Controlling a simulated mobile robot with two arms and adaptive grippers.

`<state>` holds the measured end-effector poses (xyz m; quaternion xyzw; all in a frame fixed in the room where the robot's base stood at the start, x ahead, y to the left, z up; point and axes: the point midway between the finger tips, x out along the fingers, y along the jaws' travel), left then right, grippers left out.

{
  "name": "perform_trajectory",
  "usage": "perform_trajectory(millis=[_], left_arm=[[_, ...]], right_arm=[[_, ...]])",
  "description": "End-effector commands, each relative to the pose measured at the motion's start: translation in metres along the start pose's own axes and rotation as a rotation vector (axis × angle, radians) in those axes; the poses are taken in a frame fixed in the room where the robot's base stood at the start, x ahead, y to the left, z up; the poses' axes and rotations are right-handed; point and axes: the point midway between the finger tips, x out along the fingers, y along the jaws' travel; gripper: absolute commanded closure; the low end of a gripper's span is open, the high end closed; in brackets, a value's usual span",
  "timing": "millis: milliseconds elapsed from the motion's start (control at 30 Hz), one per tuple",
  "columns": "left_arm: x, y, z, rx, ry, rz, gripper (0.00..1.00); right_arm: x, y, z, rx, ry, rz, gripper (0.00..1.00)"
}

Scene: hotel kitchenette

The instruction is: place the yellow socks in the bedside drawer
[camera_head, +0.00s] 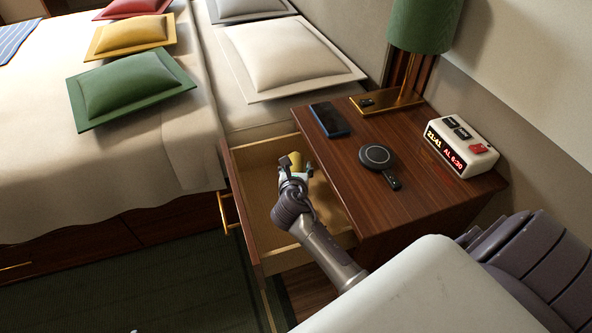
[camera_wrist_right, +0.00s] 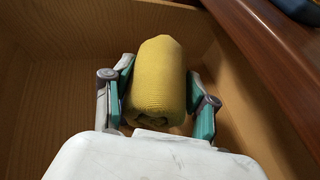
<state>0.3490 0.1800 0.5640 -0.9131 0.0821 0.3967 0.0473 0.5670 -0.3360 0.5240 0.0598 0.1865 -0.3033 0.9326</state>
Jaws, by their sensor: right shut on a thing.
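The yellow socks (camera_wrist_right: 157,82) are a rolled bundle held between the two fingers of my right gripper (camera_wrist_right: 165,105) in the right wrist view. In the head view my right gripper (camera_head: 294,170) is over the open bedside drawer (camera_head: 262,185), and a bit of the yellow socks (camera_head: 296,160) shows at its tips. The wooden drawer walls and floor (camera_wrist_right: 50,95) surround the socks in the wrist view. I cannot tell whether the socks touch the drawer floor. My left gripper is in neither view.
The nightstand top (camera_head: 400,200) holds a phone (camera_head: 330,120), a round black charger (camera_head: 375,156), a small dark object (camera_head: 392,180), a lamp (camera_head: 420,30) and an alarm clock (camera_head: 460,146). The bed (camera_head: 140,160) with pillows stands left of the drawer. The drawer's visible floor is bare.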

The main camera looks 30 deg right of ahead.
Motion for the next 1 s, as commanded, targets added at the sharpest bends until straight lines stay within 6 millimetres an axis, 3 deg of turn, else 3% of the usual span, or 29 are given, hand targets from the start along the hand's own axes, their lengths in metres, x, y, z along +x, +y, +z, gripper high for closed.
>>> perform_trajectory(millis=[633,667,800,1000], left_arm=[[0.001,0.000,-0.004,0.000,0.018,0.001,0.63],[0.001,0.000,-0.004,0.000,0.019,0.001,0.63],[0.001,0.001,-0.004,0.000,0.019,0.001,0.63],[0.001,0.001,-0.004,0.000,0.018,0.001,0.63]], right_arm=[[0.004,0.000,-0.010,-0.002,0.000,0.001,0.77],[0.004,0.000,-0.010,-0.002,0.000,0.001,0.41],[0.004,0.000,-0.010,-0.001,0.000,0.001,0.18],[0.004,0.000,-0.010,-0.001,0.000,0.000,0.18]])
